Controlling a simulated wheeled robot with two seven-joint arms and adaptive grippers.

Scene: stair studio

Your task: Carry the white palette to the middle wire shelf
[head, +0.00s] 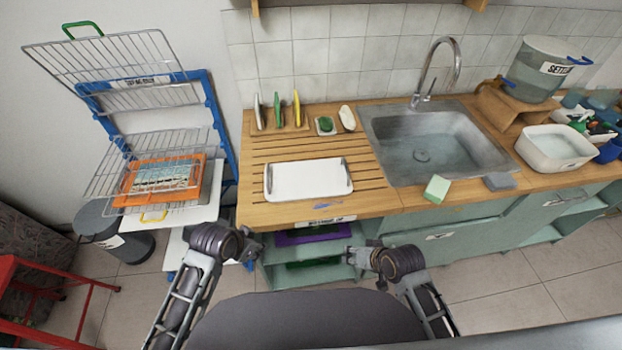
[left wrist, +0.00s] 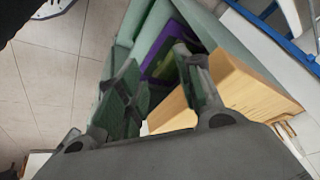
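The white palette (head: 308,180), a flat white board with a dark handle at each short end, lies on the grooved wooden counter left of the sink. A blue rack at the left bears wire shelves. My right gripper (head: 350,255) looks open and empty, also short of the counter.
The sink (head: 435,145) with a tall tap is right of the palette. Upright brushes or tools (head: 277,110) and small dishes stand behind it. A green sponge (head: 437,189) lies at the sink's front edge. A grey bin (head: 100,220) and red frame (head: 45,290) stand at left.

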